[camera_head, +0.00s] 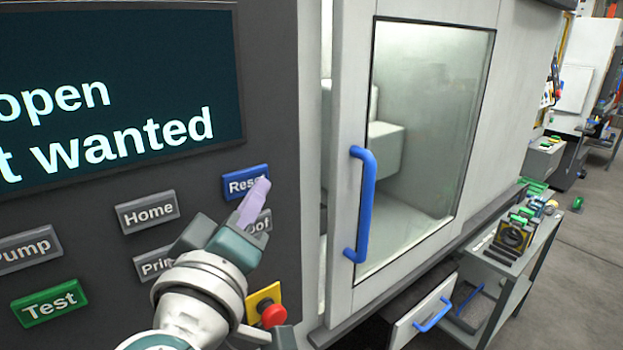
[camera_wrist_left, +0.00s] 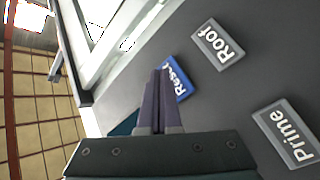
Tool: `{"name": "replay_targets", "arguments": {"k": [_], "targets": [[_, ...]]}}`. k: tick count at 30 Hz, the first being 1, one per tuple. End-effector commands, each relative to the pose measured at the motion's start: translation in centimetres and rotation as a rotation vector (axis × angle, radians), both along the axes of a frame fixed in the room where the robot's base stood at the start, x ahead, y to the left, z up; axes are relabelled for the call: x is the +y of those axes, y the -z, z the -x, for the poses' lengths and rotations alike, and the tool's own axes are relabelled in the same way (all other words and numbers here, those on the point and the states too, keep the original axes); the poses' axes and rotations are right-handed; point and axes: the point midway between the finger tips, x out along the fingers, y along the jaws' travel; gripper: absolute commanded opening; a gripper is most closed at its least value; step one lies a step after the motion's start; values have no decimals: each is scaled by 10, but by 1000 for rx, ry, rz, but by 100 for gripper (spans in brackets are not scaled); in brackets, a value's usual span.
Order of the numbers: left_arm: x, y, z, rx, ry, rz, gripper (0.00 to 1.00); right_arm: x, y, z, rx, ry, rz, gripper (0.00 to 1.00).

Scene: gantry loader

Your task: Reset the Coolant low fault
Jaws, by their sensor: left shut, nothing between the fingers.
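The blue Reset button (camera_head: 240,183) is on the dark control panel (camera_head: 110,205), below the screen (camera_head: 120,90), which shows the words "open" and "t wanted", cut off at the left. My left gripper (camera_head: 257,196) is shut and empty, its purple fingers in front of the Reset button and covering the end of its label. In the left wrist view the fingertips (camera_wrist_left: 160,75) lie over the left part of the blue Reset button (camera_wrist_left: 176,82). I cannot tell whether they touch it.
Grey Home (camera_head: 147,212), Pump (camera_head: 25,249), Prime (camera_head: 156,263) and Roof (camera_head: 262,222) buttons and a green Test button (camera_head: 49,302) surround it. A red emergency stop (camera_head: 273,315) sits below. The machine door (camera_head: 345,110) has a blue handle (camera_head: 362,205). A cart (camera_head: 500,258) stands right.

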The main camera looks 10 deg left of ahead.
Motion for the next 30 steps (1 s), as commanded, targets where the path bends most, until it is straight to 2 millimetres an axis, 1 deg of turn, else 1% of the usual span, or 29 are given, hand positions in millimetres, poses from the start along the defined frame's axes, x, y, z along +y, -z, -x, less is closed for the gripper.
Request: {"name": "replay_targets", "arguments": {"k": [21, 30], "targets": [[0, 0, 0, 0, 0, 0, 0, 0, 0, 0, 0, 0, 0, 89], [7, 0, -5, 0, 0, -2, 0, 0, 0, 0, 0, 0, 0, 89]]}}
